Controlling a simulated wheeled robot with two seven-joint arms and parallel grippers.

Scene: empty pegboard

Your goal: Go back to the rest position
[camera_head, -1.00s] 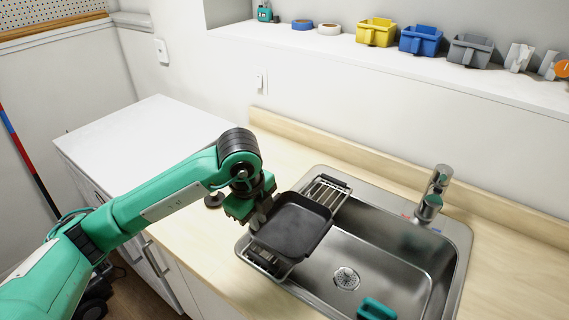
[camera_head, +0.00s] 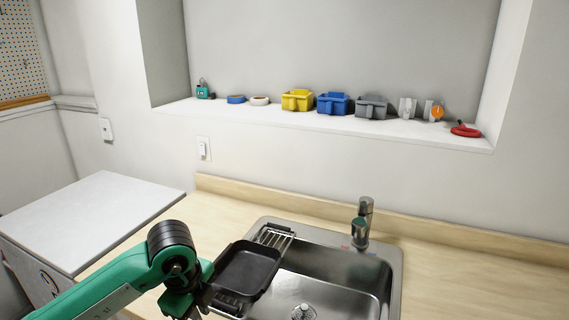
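My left arm comes in from the lower left in the head view, and my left gripper (camera_head: 190,302) is beside the near left edge of a black square pan (camera_head: 247,270). The fingers are dark and partly cut off by the lower picture edge, so I cannot tell whether they are open or shut, or whether they touch the pan. The pan rests on a metal rack (camera_head: 274,237) across the left part of the sink (camera_head: 345,277). My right gripper is not in view.
A faucet (camera_head: 362,225) stands behind the sink. The wooden counter (camera_head: 450,285) is clear to the right. A white-topped cabinet (camera_head: 95,220) stands at left. The wall shelf (camera_head: 300,120) holds a yellow bin (camera_head: 297,101), a blue bin (camera_head: 333,104), a grey bin (camera_head: 371,107) and small items.

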